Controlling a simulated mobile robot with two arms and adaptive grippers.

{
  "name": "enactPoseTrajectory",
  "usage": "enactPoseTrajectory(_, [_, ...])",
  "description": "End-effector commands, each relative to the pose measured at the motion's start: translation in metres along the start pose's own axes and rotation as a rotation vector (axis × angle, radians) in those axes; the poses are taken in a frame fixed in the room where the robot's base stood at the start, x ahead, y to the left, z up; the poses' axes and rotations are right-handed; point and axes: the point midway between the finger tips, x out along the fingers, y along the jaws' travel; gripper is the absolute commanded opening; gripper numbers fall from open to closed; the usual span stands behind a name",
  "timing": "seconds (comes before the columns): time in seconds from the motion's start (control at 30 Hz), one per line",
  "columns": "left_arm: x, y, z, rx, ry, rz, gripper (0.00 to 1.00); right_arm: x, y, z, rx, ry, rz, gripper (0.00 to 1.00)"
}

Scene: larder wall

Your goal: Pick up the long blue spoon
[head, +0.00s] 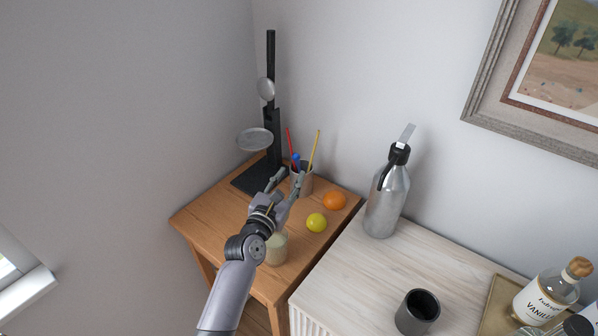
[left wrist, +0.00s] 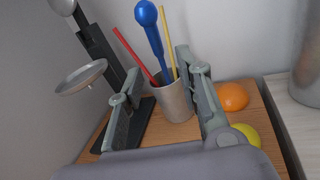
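The long blue spoon (left wrist: 148,32) stands bowl-up in a grey cup (left wrist: 174,104), leaning slightly left, with its lower end hidden in the cup. In the head view only its blue top (head: 296,159) shows behind my gripper. My left gripper (head: 288,178) is open, its fingers pointing at the cup. In the left wrist view the fingers (left wrist: 160,82) stand apart, with the spoon and cup seen between them and beyond. Nothing is held. My right gripper is not in view.
A red stick (left wrist: 130,50) and a yellow stick (left wrist: 169,42) share the cup. A black stand with a round tray (head: 255,139) is on the left. An orange (head: 334,201), a yellow lemon (head: 316,222) and a pale jar (head: 276,249) are on the wooden table (head: 205,216). A steel bottle (head: 386,199) stands right.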

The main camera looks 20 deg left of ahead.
Motion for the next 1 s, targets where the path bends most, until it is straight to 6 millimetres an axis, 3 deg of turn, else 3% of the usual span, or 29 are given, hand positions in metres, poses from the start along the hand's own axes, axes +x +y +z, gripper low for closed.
enactPoseTrajectory(0.27, [0.022,0.0,-0.003,0.0,-0.001,0.0,0.33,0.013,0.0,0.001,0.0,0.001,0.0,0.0])
enactPoseTrajectory(0.43, [0.048,-0.002,-0.008,0.002,-0.002,0.0,0.33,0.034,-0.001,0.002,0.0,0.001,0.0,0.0])
enactPoseTrajectory(0.6, [0.066,-0.001,-0.006,0.001,0.0,0.0,0.33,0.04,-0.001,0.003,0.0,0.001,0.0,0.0])
enactPoseTrajectory(0.87, [0.067,-0.001,-0.004,0.0,0.002,0.0,0.32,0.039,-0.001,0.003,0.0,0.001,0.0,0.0])
enactPoseTrajectory(1.0, [0.067,-0.001,-0.004,0.001,0.002,0.0,0.23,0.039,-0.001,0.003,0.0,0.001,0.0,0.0])
